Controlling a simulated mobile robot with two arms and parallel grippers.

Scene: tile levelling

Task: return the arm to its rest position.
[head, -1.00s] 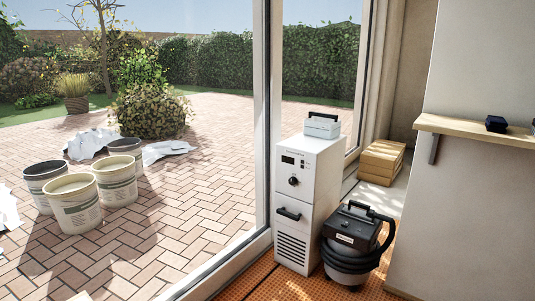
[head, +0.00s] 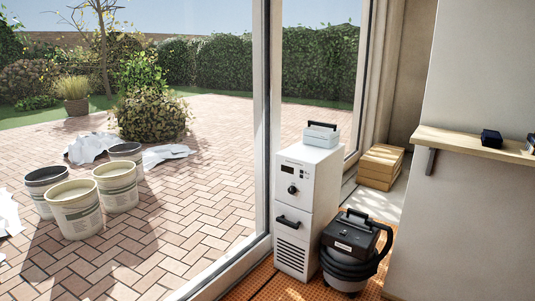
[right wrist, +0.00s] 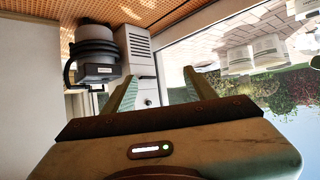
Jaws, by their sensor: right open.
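My right gripper (right wrist: 159,76) shows in the right wrist view, its two greenish fingers spread apart with nothing between them. That view is upside down, with the floor at the top. Beyond the fingers are the white cabinet unit (right wrist: 138,42) and the black and grey vacuum (right wrist: 96,50); neither is touched by the fingers. Neither gripper nor arm shows in the head view, so my left gripper is out of sight. The rest position itself is not marked in either view.
In the head view, the white cabinet (head: 306,205) and vacuum (head: 348,258) stand on orange matting by the glass door. A wooden shelf (head: 465,142) juts from the right wall, and cardboard boxes (head: 380,166) lie behind. Several buckets (head: 75,212) stand outside on brick paving.

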